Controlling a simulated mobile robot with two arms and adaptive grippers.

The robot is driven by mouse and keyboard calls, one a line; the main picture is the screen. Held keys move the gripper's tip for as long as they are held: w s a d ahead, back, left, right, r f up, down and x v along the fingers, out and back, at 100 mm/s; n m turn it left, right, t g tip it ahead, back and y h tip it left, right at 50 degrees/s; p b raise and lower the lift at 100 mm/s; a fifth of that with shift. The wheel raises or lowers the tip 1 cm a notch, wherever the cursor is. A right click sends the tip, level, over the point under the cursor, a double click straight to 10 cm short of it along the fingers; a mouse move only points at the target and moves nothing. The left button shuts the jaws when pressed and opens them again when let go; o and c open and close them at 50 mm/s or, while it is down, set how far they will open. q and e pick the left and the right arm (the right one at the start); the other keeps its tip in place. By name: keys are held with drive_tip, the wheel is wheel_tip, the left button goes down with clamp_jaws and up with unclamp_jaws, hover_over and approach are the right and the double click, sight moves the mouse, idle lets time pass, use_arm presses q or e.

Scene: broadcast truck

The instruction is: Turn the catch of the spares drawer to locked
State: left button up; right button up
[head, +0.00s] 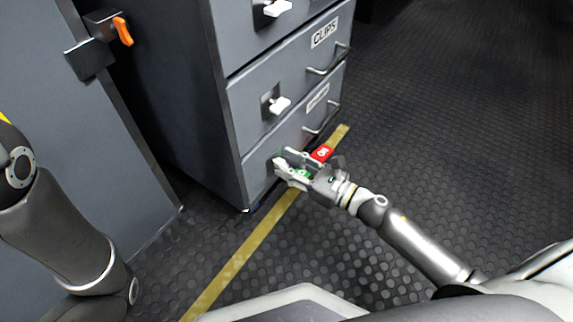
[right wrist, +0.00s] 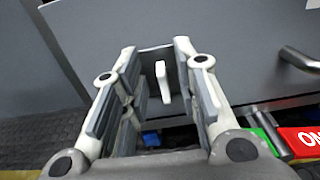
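The grey cabinet's bottom drawer (head: 262,160) has a small label that is too small to read surely. Its white catch (right wrist: 163,82) stands about upright on a dark plate in the right wrist view. In the head view the gripper hides it. My right gripper (head: 281,160) is at the left part of this drawer front. In the right wrist view its fingers (right wrist: 154,50) are open, one on each side of the catch, with gaps to both. My left arm shows at the left edge of the head view, but its gripper is out of view.
The drawer above, labelled CLIPS, has its own white catch (head: 280,105) and a bar handle (head: 330,60). A red marked piece (head: 322,153) sits beside the right gripper. A yellow floor stripe (head: 235,259) passes the cabinet. An orange handle (head: 122,31) is at left. The floor at right is clear.

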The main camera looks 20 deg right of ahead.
drive_tip(key=shift+w+a, duration=0.3)
drive_tip(key=shift+w, duration=0.1)
clamp_jaws()
